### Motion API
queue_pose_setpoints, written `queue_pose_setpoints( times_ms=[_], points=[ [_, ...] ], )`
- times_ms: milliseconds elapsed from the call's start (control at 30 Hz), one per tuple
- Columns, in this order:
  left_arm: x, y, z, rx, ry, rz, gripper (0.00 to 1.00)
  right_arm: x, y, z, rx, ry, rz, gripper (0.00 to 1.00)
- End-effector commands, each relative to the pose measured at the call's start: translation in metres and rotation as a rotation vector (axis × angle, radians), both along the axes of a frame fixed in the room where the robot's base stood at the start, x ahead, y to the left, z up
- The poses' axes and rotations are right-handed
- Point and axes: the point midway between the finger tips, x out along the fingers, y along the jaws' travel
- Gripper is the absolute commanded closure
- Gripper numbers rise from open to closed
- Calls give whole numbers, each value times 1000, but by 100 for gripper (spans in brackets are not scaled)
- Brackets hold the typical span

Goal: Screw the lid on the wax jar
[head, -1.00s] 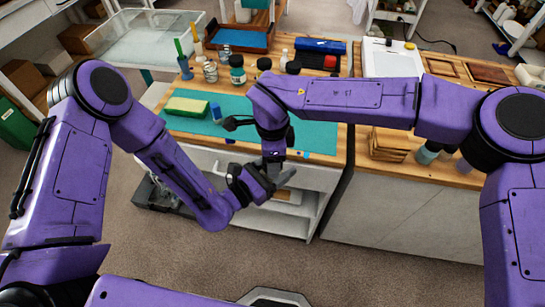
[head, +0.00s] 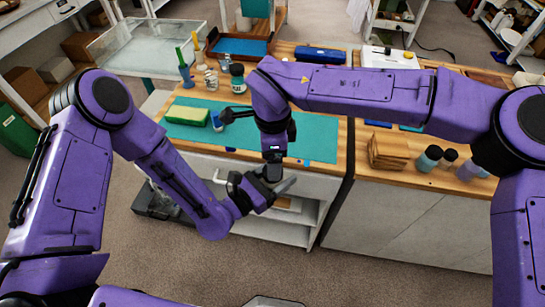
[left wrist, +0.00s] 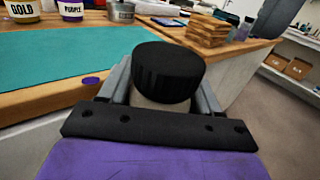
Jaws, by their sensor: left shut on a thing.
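My left gripper (head: 270,184) is shut on the wax jar, in front of the workbench. In the left wrist view the jar (left wrist: 163,103) shows as a pale strip between the fingers. The black ribbed lid (left wrist: 168,72) sits on top of it, roughly level; how tightly it is seated cannot be told. My right arm reaches across from the right, and its dark wrist end (head: 272,152) points down over the left gripper. The right fingers cannot be made out, and none show around the lid in the left wrist view.
The workbench carries a teal mat (head: 305,145), a green-yellow sponge (head: 187,115), a blue item (head: 217,121) and several bottles behind. Wooden coasters (head: 388,150) and dark-capped jars (head: 428,158) stand at right. Gold (left wrist: 22,10) and purple (left wrist: 70,9) pots line the mat.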

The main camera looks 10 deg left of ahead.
Motion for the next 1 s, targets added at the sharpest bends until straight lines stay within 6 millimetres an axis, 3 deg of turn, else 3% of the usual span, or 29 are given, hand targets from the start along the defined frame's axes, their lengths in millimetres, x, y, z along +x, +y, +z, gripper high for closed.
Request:
queue_pose_setpoints(
  times_ms=[167,300,500,600,700,800,900,1000],
  points=[
    [0,0,1,-1,-1,0,100,6,0,17,-18,-61,6,26],
    [0,0,0,-1,-1,0,100,55,3,37,-43,-342,113,26],
    [0,0,0,-1,-1,0,100,124,45,93,2,-834,494,26],
    [0,0,0,-1,-1,0,100,138,77,128,11,-1068,761,26],
    [0,0,0,-1,-1,0,100,133,114,160,3,-1286,1100,26],
    [0,0,0,-1,-1,0,100,108,147,176,-22,-1449,1490,26],
    [0,0,0,-1,-1,0,100,74,168,172,-60,-1534,1908,26],
    [0,0,0,-1,-1,0,100,39,172,150,-104,-1522,2348,26]
  ],
)
